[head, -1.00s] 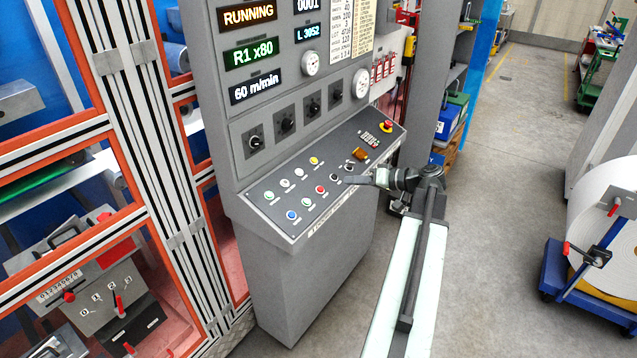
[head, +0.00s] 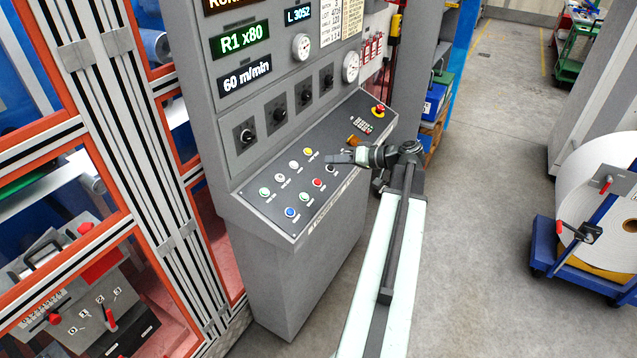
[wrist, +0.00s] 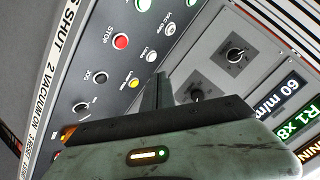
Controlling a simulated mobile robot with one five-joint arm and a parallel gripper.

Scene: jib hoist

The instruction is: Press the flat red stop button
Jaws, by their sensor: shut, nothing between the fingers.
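The flat red stop button (head: 318,183) is in the front row of the sloped console, between a green and a black button. In the wrist view the red button (wrist: 121,41) is beside the printed word STOP, above and left of my fingertips. My gripper (head: 331,158) is shut and empty, over the right part of the button rows. In the wrist view its fingers (wrist: 160,88) point up the picture, apart from the red button. The red button is uncovered in both views. I cannot tell the fingertips' exact height above the panel.
A red mushroom button on yellow (head: 378,110) is at the console's far right end. A yellow button (head: 308,151) is close to my fingers. Black rotary knobs (head: 246,136) line the upright panel behind. Open floor (head: 480,200) lies to the right.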

